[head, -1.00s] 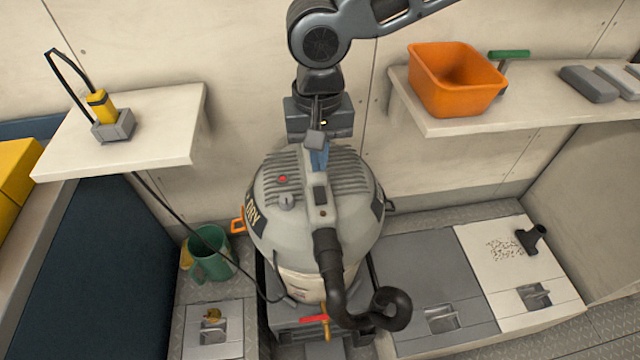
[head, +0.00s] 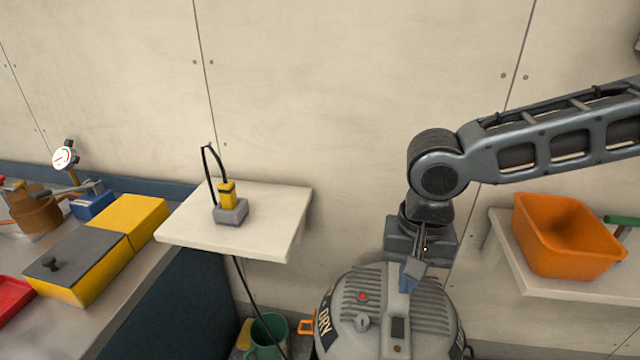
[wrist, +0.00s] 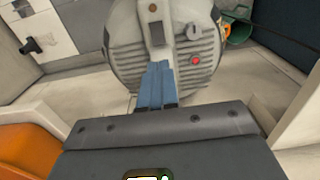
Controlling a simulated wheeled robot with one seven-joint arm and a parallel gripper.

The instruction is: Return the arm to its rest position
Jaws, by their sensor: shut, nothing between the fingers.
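My gripper (head: 408,283) hangs from my arm, which comes in from the right and bends down over the vacuum. The gripper is shut and empty, its blue-grey fingers pointing down just above the top of the grey wet/dry vacuum (head: 375,305). In the wrist view the blue fingers (wrist: 157,85) lie together in front of the vacuum's ribbed lid (wrist: 130,62) with its red button. I cannot tell whether the fingertips touch the lid. The lower part of the vacuum is cut off in the head view.
A shelf (head: 270,235) at left holds a yellow plug in a grey socket (head: 231,209). An orange bin (head: 565,238) stands on the right shelf (head: 540,288). A yellow box (head: 130,215) and gauge (head: 65,158) are on the left bench. A green jug (head: 268,335) stands beside the vacuum.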

